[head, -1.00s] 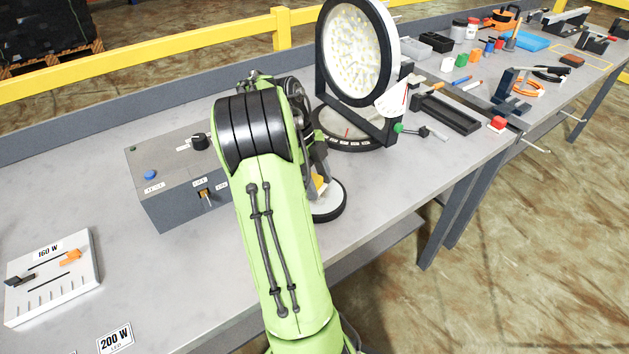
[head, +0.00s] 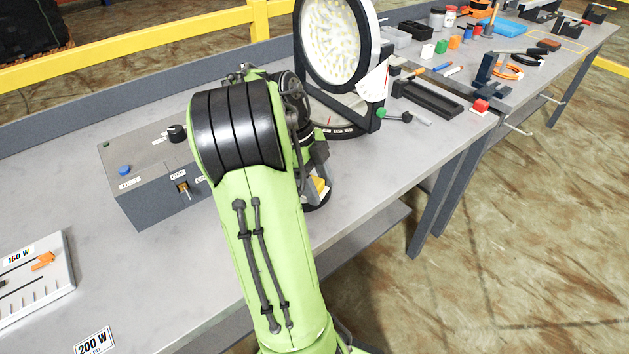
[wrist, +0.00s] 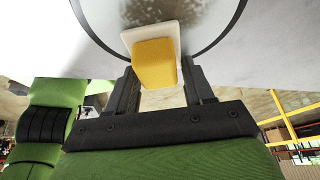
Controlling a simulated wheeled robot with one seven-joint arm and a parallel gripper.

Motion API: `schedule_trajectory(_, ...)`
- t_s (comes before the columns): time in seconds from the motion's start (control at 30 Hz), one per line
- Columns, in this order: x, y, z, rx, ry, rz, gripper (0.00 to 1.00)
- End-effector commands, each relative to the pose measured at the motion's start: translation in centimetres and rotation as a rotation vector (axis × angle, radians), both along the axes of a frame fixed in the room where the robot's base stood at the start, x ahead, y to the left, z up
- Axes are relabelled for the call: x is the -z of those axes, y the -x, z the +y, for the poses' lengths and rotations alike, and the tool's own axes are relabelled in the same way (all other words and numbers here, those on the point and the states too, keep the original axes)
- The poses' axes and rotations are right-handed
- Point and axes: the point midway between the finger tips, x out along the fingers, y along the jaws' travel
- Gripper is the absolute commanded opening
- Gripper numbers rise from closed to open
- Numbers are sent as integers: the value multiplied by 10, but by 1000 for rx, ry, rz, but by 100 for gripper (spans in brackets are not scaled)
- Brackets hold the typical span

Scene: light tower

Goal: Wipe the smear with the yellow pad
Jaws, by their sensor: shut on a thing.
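The yellow pad (wrist: 154,62), with a white layer on its face, is held between the two fingers of my gripper (wrist: 158,78) in the wrist view. A small part of the pad (head: 320,186) shows beside my gripper in the head view. In the wrist view the pad overlaps the edge of a pale round disc (wrist: 212,22) with a thin dark rim. A mottled dark smear (wrist: 150,10) lies on the disc just beyond the pad, cut by the top of the picture. I cannot tell whether the pad touches the disc. My arm hides most of the disc in the head view.
A grey control box (head: 150,180) stands left of my arm. A large round lamp (head: 338,45) stands behind my gripper. A black tray (head: 428,98) and several small items lie to the right. The bench front between box and label (head: 94,341) is mostly clear.

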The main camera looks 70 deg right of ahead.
Motion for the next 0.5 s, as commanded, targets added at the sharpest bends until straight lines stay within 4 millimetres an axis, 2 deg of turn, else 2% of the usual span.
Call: schedule_trajectory(0.5, -61, -1, 0, -2, 0, -1, 24)
